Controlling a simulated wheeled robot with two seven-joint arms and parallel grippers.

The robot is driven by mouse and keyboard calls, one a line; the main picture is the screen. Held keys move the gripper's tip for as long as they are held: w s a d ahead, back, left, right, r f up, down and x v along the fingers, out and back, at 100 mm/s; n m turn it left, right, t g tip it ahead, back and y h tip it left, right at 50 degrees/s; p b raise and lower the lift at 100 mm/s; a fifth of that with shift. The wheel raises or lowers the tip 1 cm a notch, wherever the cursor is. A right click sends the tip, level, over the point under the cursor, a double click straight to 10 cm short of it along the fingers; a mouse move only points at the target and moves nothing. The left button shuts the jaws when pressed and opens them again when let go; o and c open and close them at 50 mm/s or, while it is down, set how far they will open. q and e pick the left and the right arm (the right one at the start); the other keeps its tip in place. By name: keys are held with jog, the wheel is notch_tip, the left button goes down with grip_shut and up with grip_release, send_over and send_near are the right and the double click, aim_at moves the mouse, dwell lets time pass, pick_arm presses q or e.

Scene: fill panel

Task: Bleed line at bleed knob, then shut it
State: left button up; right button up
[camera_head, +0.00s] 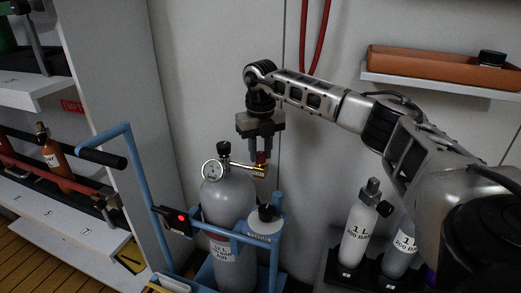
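My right gripper (265,148) comes in from the right and points down beside the top of a grey cylinder (222,195). Its fingertips are at a small red-orange knob (262,158), which seems to be the bleed knob. The knob sits at the right end of a brass fitting (250,169). I cannot tell whether the fingers touch the knob or are closed on it. A round white gauge (212,171) is at the fitting's left end, and a black valve knob (223,148) tops the cylinder. The gauge reading is too small to read. My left gripper is not in view.
The cylinder stands in a blue cart frame (145,195) with a black box with a red light (174,220). Two smaller cylinders (357,232) stand in a black rack at right. A shelf with an orange tray (430,70) and red hoses (316,35) are behind.

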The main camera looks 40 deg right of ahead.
jog(key=shift+c, duration=0.7)
jog(key=shift+r+n+p, duration=0.2)
jog(key=shift+n+p, duration=0.6)
jog(key=shift+p, duration=0.15)
jog(key=shift+n+p, duration=0.35)
jog(key=shift+n, duration=0.05)
jog(key=shift+n+p, duration=0.95)
jog(key=shift+n, duration=0.35)
jog(key=shift+n+p, duration=0.3)
jog(key=shift+n, duration=0.2)
jog(key=shift+n+p, duration=0.4)
jog(key=shift+n, duration=0.5)
jog(key=n+p, duration=0.1)
jog(key=n, duration=0.1)
jog(key=shift+n, duration=0.3)
jog(key=n, duration=0.3)
jog(key=shift+f+n, duration=0.1)
jog(key=shift+n, duration=0.2)
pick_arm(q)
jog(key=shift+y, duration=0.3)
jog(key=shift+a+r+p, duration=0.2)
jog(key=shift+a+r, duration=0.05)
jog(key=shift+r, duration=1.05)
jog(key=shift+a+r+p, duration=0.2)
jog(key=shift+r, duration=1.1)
pick_arm(e)
jog(key=shift+n, duration=1.9)
